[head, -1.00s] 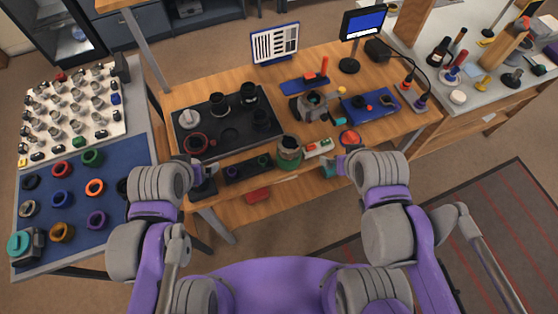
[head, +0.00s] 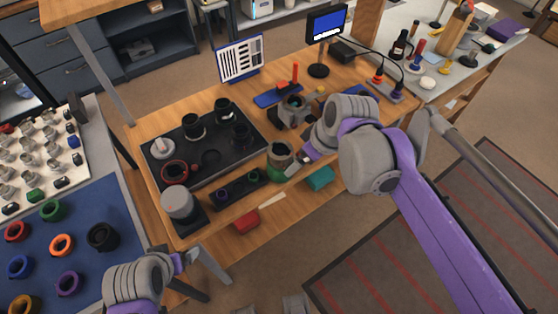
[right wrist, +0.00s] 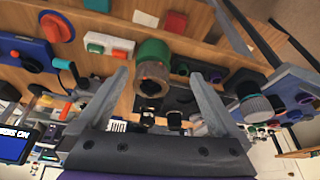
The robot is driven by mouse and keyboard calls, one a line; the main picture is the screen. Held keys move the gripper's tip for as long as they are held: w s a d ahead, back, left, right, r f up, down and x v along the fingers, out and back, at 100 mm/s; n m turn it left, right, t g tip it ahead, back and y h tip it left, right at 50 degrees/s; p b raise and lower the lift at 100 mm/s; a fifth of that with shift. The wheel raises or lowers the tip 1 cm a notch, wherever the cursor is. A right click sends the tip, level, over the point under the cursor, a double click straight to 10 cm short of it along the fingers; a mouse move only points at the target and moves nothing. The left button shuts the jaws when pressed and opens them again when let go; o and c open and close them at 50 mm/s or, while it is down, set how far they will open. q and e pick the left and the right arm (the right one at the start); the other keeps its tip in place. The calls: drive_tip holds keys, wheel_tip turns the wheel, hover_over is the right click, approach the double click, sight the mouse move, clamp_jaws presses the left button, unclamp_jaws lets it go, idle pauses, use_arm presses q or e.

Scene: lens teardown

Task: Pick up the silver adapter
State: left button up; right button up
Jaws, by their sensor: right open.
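No silver ring shows among the coloured rings on the blue mat (head: 38,258) in the head view; the mat's left part is cut off. I cannot tell which part is the silver adapter. A grey cylinder (head: 178,203) stands on a dark pad at the workbench's near left corner. A green-banded part with a greyish end (head: 280,155) stands at the bench's front edge; in the right wrist view it (right wrist: 152,68) lies between the spread, empty fingers of my right gripper (right wrist: 157,74). My left gripper (head: 184,260) is beside the mat, low; its fingers are unclear.
A black tray (head: 210,158) with dark lens parts lies on the bench. A small dark rack (head: 238,187) is at the front edge. A monitor (head: 326,24) and a chart (head: 240,58) stand behind. A white board (head: 60,165) with silver parts lies at the left.

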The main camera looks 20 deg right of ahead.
sight(281, 153)
drive_tip(key=w+r+n+y+b, duration=0.1)
drive_tip(key=w+r+n+b, duration=0.1)
drive_tip(key=w+n, duration=0.3)
drive_tip(key=shift+m+g, duration=0.4)
drive_tip(key=shift+m, duration=0.3)
drive_tip(key=x, duration=0.7)
drive_tip(key=w+x, duration=0.1)
drive_tip(key=x, duration=0.3)
drive_tip(key=shift+a+r, duration=0.1)
drive_tip(key=shift+a, duration=0.2)
use_arm(q)
drive_tip(key=f, duration=0.1)
drive_tip(key=s+f, duration=0.1)
drive_tip(key=f, duration=0.1)
drive_tip(key=shift+s+f, duration=0.1)
drive_tip(key=shift+f, duration=0.05)
use_arm(e)
drive_tip(key=c, duration=1.1)
